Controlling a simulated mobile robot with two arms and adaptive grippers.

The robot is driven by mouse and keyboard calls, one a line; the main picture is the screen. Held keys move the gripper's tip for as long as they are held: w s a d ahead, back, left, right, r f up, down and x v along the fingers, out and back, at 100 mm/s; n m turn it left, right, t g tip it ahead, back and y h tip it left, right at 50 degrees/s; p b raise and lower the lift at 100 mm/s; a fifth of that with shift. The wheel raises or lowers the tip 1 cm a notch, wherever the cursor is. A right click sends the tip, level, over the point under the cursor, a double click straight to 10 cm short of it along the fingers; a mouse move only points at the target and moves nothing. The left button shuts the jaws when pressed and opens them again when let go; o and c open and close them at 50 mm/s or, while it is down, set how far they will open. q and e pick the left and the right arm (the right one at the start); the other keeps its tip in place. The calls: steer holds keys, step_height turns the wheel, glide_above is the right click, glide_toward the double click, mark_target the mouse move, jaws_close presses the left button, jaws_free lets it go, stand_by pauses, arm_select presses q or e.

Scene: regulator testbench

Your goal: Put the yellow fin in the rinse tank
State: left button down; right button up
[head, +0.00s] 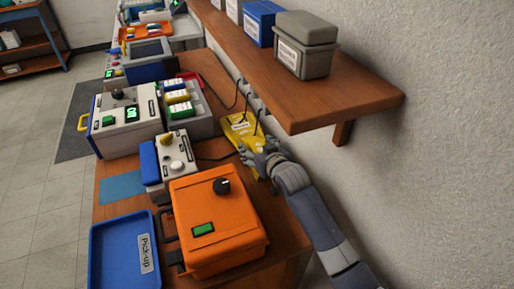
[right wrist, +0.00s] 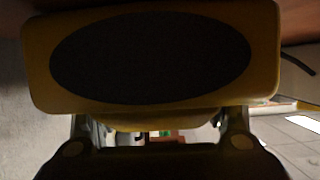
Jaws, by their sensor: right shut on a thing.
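My right gripper (head: 262,163) comes in from the lower right and is shut on a yellow object (head: 240,128) beside the wall, at the bench's back edge. The object has a pale label and thin dark prongs or cables in front of it; I cannot tell that it is a fin. In the right wrist view the yellow object (right wrist: 268,60) fills the upper part, with a large black oval on its face, and the gripper fingers (right wrist: 160,130) stand at its lower edge. I recognise no rinse tank. My left gripper is not in view.
An orange case (head: 215,235) with a black knob stands near the right arm. A blue pick-up tray (head: 105,250) lies at the bench's front. Grey boxes with instruments (head: 125,140) stand to the left. A wooden shelf (head: 350,100) with bins overhangs the yellow object's side.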

steer(key=o, duration=1.3)
